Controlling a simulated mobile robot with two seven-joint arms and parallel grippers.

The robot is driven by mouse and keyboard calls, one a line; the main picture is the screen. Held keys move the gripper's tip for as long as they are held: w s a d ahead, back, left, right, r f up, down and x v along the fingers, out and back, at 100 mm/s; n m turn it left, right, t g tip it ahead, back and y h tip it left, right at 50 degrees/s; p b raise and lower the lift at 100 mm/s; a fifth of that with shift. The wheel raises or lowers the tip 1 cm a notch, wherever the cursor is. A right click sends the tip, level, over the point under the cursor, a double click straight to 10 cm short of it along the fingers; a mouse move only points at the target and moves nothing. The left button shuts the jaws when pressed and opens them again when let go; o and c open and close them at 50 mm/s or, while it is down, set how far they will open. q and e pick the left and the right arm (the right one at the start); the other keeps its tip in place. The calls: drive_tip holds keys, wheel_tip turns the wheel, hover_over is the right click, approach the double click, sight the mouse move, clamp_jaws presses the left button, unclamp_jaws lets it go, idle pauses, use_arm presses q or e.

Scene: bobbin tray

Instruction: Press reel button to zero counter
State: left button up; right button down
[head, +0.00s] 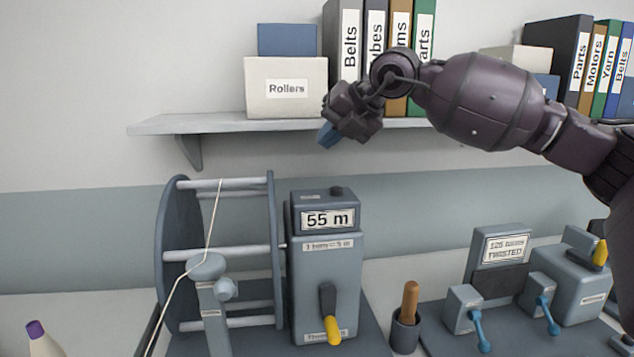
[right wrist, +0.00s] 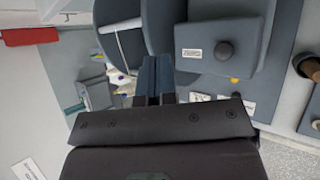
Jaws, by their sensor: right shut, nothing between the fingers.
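The reel (head: 217,250) is a grey frame with bars and a thread, on the worktop. Beside it stands the counter box (head: 326,265), whose display (head: 328,219) reads "55 m". A small dark round button (head: 337,191) sits on top of the box. The button also shows in the right wrist view (right wrist: 223,50), right of the fingers. My right gripper (head: 328,136) is shut and empty, above the box and apart from the button. In the right wrist view its blue fingertips (right wrist: 155,72) are together. My left gripper is out of view.
A shelf (head: 210,124) with a "Rollers" box (head: 286,88) and binders is behind my right gripper. A crank with a yellow handle (head: 332,329) is on the counter box front. A wooden-handled tool (head: 410,302) stands in a cup, with another grey device (head: 500,262) further right.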

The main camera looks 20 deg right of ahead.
sight(339, 187)
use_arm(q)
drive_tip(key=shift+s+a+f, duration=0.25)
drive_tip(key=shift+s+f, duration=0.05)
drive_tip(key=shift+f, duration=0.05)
use_arm(e)
drive_tip(key=d, duration=0.1)
drive_tip(key=d+r+h, duration=0.1)
drive_tip(key=d+r, duration=0.1)
drive_tip(key=shift+w+r+m+t+h, duration=0.25)
drive_tip(key=shift+m+t+h, duration=0.05)
drive_tip(key=shift+m, duration=0.1)
wheel_tip(339, 187, down, 8)
drive_tip(key=b, duration=0.4)
drive_tip(key=shift+f, duration=0.2)
drive_tip(key=shift+w+f+b, duration=0.1)
drive_tip(key=shift+f+b, duration=0.2)
drive_tip(key=shift+b, duration=0.1)
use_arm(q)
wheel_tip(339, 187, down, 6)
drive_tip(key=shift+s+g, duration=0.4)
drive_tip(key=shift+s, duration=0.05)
use_arm(e)
drive_tip(key=shift+r, duration=0.1)
